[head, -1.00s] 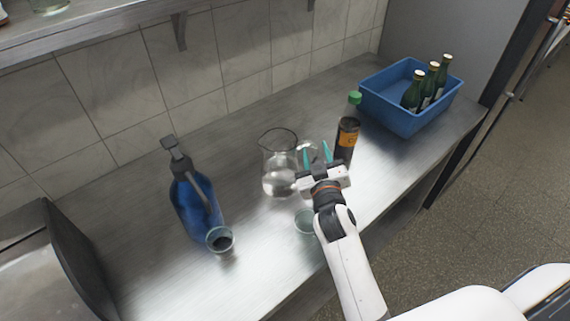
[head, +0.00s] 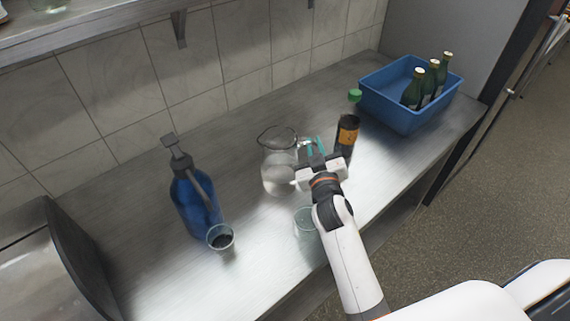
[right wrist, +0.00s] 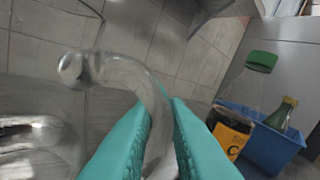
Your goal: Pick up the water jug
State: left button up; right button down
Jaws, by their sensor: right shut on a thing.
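The water jug (head: 277,172) is clear glass with a dark rim and stands on the steel counter, left of my right gripper (head: 312,147). In the right wrist view the teal fingers (right wrist: 163,112) are closed around the jug's curved glass handle (right wrist: 128,72). Part of the jug's glass body (right wrist: 35,135) shows at the left edge of that view. In the head view my gripper partly hides the handle. My left gripper is not in view.
A clear bottle with a green cap and an orange label (head: 347,131) stands just right of my gripper. A blue crate (head: 400,117) holds green bottles. Glasses (head: 305,222) (head: 220,237) stand near the front, with a blue pump bottle (head: 192,205) at left. The steel counter (head: 150,265) is bare at front left.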

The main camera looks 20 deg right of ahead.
dwell(0.9)
jog(key=shift+r, duration=0.15)
jog(key=shift+r, duration=0.1)
